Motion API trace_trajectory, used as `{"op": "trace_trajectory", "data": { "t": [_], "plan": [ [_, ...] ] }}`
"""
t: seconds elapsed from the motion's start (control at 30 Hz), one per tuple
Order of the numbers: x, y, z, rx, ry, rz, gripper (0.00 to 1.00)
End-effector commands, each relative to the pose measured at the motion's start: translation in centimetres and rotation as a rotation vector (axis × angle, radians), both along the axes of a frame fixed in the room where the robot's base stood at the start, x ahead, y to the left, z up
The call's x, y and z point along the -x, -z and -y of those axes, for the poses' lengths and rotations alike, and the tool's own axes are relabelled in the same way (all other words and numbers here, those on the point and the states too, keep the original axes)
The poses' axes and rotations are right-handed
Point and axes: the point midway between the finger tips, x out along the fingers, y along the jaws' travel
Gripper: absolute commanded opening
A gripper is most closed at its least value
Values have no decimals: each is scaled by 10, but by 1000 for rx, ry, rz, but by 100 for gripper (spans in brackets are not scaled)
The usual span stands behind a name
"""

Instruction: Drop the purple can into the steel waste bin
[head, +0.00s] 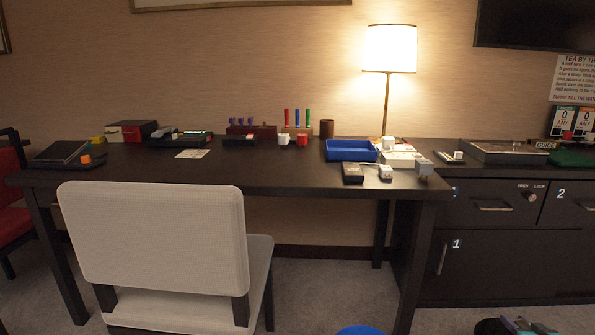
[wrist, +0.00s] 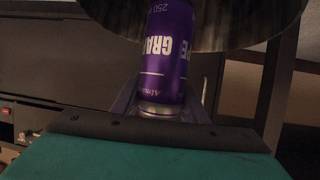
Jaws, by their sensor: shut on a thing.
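The purple can (wrist: 167,60) fills the upper middle of the wrist view, its white lettering upside down. My gripper (wrist: 165,108) is shut on the can near its silver end. A curved, shiny grey metal surface (wrist: 225,25), which looks like the steel waste bin, spans the top of the wrist view behind the can. I cannot tell whether the can is over, inside or beside it. The head view shows neither the can nor the bin clearly.
A dark desk (head: 270,182) holds a blue tray (head: 351,150), a lamp (head: 388,50) and several small items. A pale chair (head: 155,240) stands in front. A dark cabinet (head: 510,265) is at the right. A blue rounded thing (head: 360,330) shows at the bottom edge.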

Motion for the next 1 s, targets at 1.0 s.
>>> {"op": "trace_trajectory", "data": {
  "t": [1.0],
  "plan": [
    [43, -21, -9, -1, 1, 0, 62]
  ]
}}
